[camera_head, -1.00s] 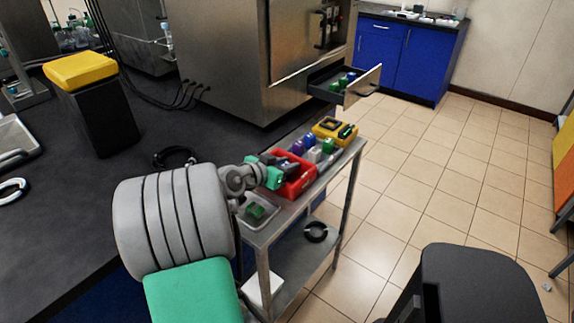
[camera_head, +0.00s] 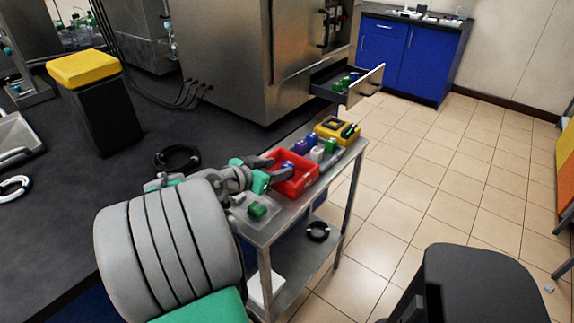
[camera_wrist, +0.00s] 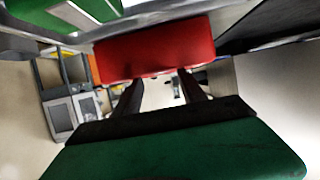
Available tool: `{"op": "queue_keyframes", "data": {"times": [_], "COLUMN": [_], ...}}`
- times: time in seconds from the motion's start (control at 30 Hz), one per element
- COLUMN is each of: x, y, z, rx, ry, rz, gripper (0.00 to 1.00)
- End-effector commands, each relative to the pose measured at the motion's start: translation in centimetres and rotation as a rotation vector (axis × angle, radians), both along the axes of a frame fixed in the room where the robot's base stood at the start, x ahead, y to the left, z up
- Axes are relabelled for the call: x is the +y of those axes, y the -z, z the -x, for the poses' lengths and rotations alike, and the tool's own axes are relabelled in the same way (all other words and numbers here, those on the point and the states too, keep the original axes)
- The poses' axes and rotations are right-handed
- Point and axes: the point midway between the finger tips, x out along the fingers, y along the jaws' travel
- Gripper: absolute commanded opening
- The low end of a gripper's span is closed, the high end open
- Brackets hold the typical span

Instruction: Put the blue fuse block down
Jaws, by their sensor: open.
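A blue fuse block (camera_head: 287,166) shows small inside the red bin (camera_head: 308,180) on the steel cart; its exact pose is too small to tell. My gripper (camera_head: 272,163) is at the left edge of the bin, open, with nothing seen between its fingers. In the wrist view my open gripper (camera_wrist: 162,88) has two dark fingers pointing towards the red bin's wall (camera_wrist: 155,50), with a gap between them. The blue block does not show in the wrist view.
Behind the bin on the cart (camera_head: 262,232) stand several coloured blocks and a yellow device (camera_head: 335,128). A clear tray with a green block (camera_head: 257,210) lies in front. An open drawer (camera_head: 362,88) holds more blocks.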

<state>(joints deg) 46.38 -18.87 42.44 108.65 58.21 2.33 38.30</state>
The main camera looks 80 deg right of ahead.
Motion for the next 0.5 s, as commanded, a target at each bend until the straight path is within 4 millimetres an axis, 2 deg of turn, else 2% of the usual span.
{"op": "queue_keyframes", "data": {"times": [0.1,0.2,0.33,0.5], "x": [2.5,4.0,4.9,4.9], "y": [-1.2,-1.8,-2.2,-2.2], "z": [-1.3,-1.9,-2.1,-2.1], "rx": [-0.001,0.001,0.000,0.001], "ry": [-0.006,-0.004,0.001,0.002], "rz": [0.001,0.000,0.000,0.000], "gripper": [0.48,0.48,0.48,0.48]}}
